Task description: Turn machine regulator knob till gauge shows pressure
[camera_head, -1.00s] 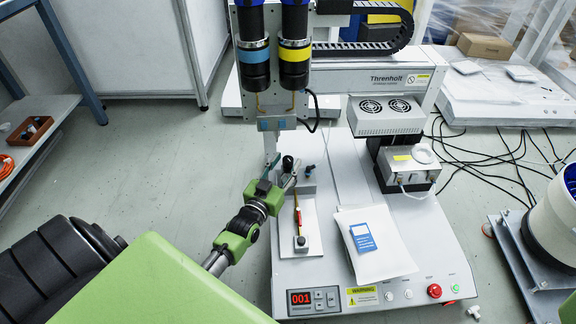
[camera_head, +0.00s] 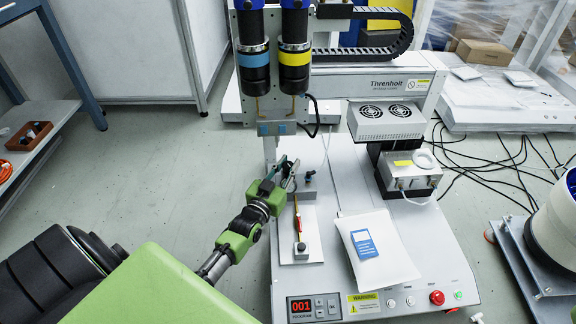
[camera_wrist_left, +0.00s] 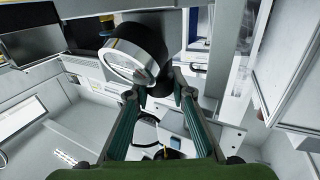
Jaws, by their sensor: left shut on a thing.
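The gauge (camera_wrist_left: 130,61) has a black body and a silver rim. Its pale face is seen at a slant in the left wrist view, and I cannot read the needle. My left gripper (camera_head: 287,172) is at the regulator on the left part of the machine's base plate (camera_head: 335,185). In the left wrist view its two fingers (camera_wrist_left: 160,92) close in just below the gauge. They are shut on the regulator knob, which is mostly hidden by the fingers and the gauge. My right gripper is not in view.
Two black screwdriver heads, with a blue band (camera_head: 253,62) and a yellow band (camera_head: 295,60), hang just behind my left gripper. A fixture (camera_head: 301,250), a white packet (camera_head: 376,248) and a controller box (camera_head: 411,172) are on the machine. A red button (camera_head: 437,297) is at its front.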

